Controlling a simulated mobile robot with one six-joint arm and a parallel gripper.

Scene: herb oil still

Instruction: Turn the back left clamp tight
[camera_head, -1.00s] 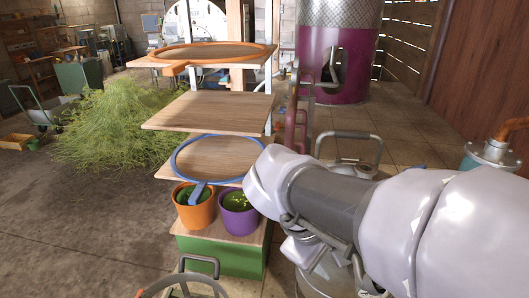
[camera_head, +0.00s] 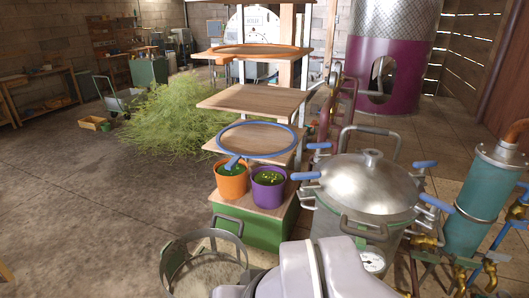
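A steel still pot with a domed lid (camera_head: 362,187) stands right of centre, its lid seated on it. Several clamps with blue handles sit around its rim. The back left clamp (camera_head: 320,146) has its blue handle pointing outward to the left, above the front left clamp (camera_head: 306,176). On the right are the back right clamp (camera_head: 425,164) and the front right clamp (camera_head: 436,203). I cannot tell how tight any clamp is. Part of my arm shows at the bottom edge, in front of the pot; my gripper is out of view.
A shelf rack (camera_head: 252,101) with an orange pot (camera_head: 232,183) and a purple pot (camera_head: 268,190) stands close on the left. A metal basket (camera_head: 205,262) is at front left. A teal cylinder (camera_head: 474,208) with brass valves is right. Open floor lies left.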

